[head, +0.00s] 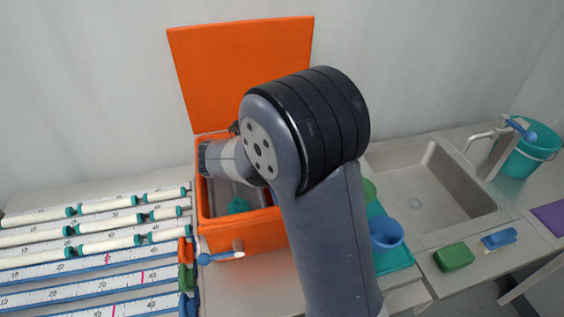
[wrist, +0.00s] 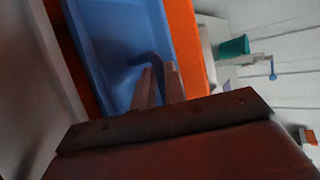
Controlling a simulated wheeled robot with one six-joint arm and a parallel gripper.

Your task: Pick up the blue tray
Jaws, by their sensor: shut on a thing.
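The blue tray (wrist: 105,40) fills the upper left of the wrist view, with orange walls showing along both its sides. A dark blue curved handle (wrist: 148,58) rises from it. My gripper (wrist: 158,72) has its two fingers close together at this handle and is shut on it. In the head view my wrist reaches into the open orange box (head: 246,239).
The orange lid (head: 240,70) stands open behind the box. White tubes (head: 110,222) and ruled strips lie at left. A blue cup (head: 386,234), green sponge (head: 454,257) and sink (head: 430,190) are at right.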

